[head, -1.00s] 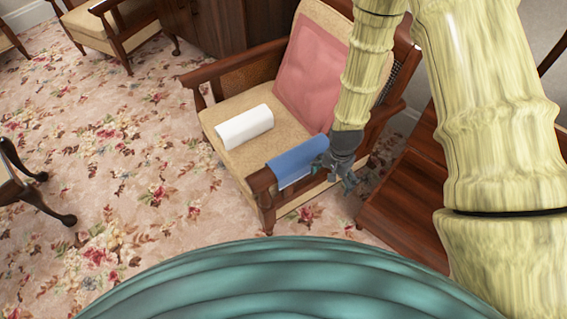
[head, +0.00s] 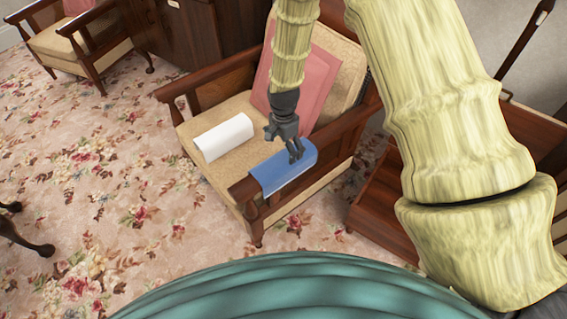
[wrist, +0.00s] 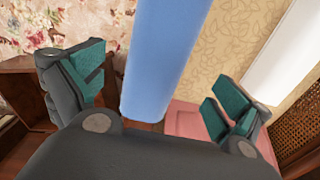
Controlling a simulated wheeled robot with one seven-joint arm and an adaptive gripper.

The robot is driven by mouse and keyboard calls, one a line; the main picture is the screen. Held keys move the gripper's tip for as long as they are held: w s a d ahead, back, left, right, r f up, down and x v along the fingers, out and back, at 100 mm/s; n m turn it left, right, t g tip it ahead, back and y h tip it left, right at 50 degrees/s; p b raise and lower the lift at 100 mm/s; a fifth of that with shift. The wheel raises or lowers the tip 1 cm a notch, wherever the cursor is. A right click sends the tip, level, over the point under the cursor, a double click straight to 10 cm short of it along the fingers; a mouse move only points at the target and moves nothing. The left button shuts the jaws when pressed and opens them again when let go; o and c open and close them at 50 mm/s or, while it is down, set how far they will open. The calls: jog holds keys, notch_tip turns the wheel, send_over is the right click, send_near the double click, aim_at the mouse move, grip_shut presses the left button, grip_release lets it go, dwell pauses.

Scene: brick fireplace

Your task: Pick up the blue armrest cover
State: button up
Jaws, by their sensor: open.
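The blue armrest cover (head: 285,173) lies draped over the near wooden armrest of the armchair (head: 240,188). In the wrist view the blue cover (wrist: 162,55) runs as a long strip between my two open fingers. My gripper (head: 296,152) is over the cover, pointing down, with its fingertips close above the cloth in the head view. It also shows in the wrist view (wrist: 158,92), open, with a finger on each side of the strip and nothing held. I cannot tell whether a fingertip touches the cover.
A white cover (head: 222,137) lies on the tan seat, and a pink cushion (head: 312,85) leans on the backrest. A brown wooden cabinet (head: 378,208) stands close on the right. Floral carpet (head: 110,180) is open on the left. Another armchair (head: 65,45) stands far left.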

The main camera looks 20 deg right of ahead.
aim_at(283, 157)
jog(key=shift+s+a+f, duration=0.1)
jog(key=shift+f, duration=2.7)
jog(key=c, duration=1)
